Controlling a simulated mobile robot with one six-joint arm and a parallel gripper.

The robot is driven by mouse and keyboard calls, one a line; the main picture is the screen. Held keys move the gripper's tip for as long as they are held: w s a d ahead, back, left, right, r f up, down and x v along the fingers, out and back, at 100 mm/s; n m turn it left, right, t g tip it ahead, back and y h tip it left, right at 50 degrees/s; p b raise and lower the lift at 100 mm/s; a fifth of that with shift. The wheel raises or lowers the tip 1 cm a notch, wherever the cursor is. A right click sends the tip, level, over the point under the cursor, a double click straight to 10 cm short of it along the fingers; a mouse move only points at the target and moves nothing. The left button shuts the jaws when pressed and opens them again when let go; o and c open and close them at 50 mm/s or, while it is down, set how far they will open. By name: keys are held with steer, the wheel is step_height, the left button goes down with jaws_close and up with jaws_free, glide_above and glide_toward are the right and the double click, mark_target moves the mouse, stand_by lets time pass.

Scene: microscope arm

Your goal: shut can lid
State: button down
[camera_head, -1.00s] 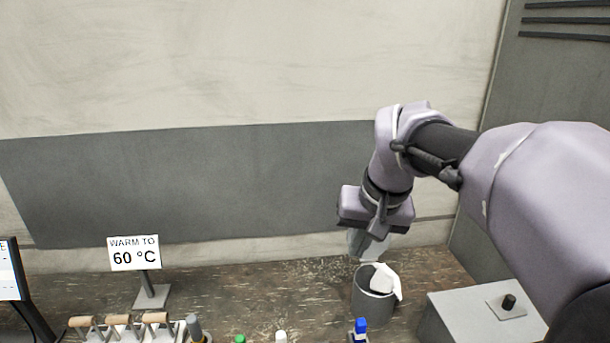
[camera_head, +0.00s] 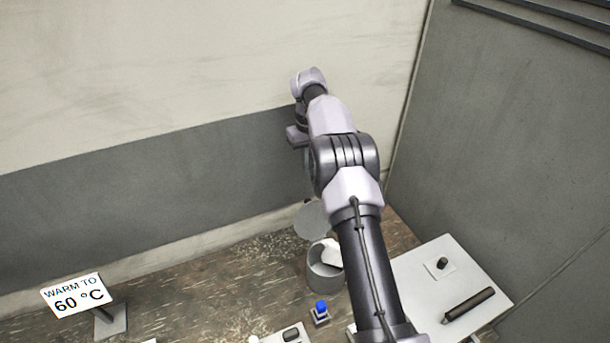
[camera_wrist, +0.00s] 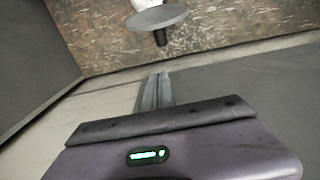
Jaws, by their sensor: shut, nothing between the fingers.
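The grey can (camera_head: 325,280) stands open on the bench, with white cloth-like material (camera_head: 331,253) sticking out of its mouth. Its round grey lid (camera_head: 312,219) is raised at the can's back side, towards the wall. In the wrist view the lid (camera_wrist: 158,17) is a tilted disc with a dark knob-like part (camera_wrist: 160,38) below it; the can itself is mostly out of that view. My gripper (camera_wrist: 163,76) has its fingers together and empty, apart from the lid.
A blue-capped item (camera_head: 321,308) stands in front of the can. A pale box (camera_head: 410,285) with a dark knob and a dark pen-like item lies to the right. A "WARM TO 60 °C" sign (camera_head: 77,295) is at left. The wall is close behind the can.

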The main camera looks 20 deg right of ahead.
mark_target(312, 217)
steer(key=s+f, duration=0.5)
steer(key=f, duration=0.3)
